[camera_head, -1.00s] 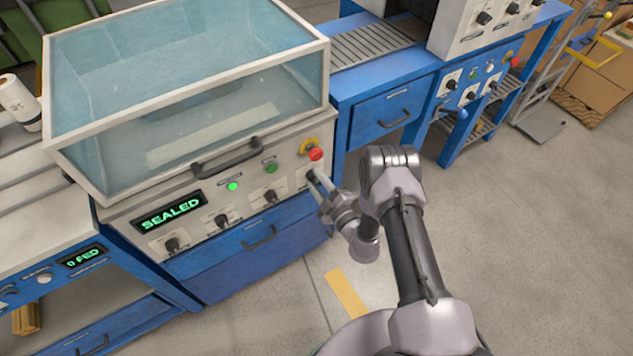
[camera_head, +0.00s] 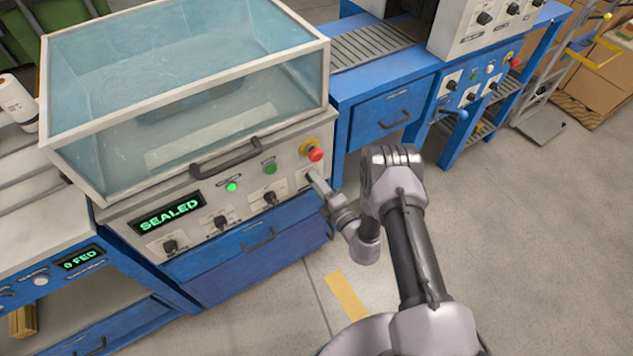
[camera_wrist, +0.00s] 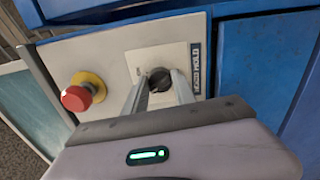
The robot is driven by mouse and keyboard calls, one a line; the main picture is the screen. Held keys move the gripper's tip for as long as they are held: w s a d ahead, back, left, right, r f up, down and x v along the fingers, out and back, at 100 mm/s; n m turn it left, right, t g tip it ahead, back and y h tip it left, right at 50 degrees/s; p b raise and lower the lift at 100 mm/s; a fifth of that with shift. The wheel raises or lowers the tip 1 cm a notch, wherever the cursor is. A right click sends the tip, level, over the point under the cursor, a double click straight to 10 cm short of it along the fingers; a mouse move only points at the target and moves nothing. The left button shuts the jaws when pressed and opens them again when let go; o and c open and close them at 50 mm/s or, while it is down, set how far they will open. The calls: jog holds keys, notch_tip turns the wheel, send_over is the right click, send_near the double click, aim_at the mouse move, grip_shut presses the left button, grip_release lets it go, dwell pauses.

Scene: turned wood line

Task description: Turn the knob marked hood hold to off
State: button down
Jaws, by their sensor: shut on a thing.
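The hood hold knob (camera_wrist: 159,80) is a black round knob on a light plate, with a dark label reading HOOD HOLD (camera_wrist: 196,67) beside it in the wrist view. My gripper (camera_wrist: 158,87) has its two fingers on either side of the knob and is shut on it. In the head view my gripper (camera_head: 314,178) meets the right end of the machine's control panel, below the red button, and hides the knob. The exact direction of the knob's pointer is hard to tell.
A red stop button on a yellow collar (camera_head: 314,152) sits just above the knob; it is left of it in the wrist view (camera_wrist: 77,97). The clear hood (camera_head: 190,90) is down, above a green SEALED display (camera_head: 168,214). Other black knobs (camera_head: 270,197) line the panel. Floor at right is free.

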dwell(0.5)
jog(key=c, duration=1)
grip_release()
jog(key=p+v, duration=0.6)
jog(key=v, duration=1.1)
jog(key=shift+s+d, duration=0.2)
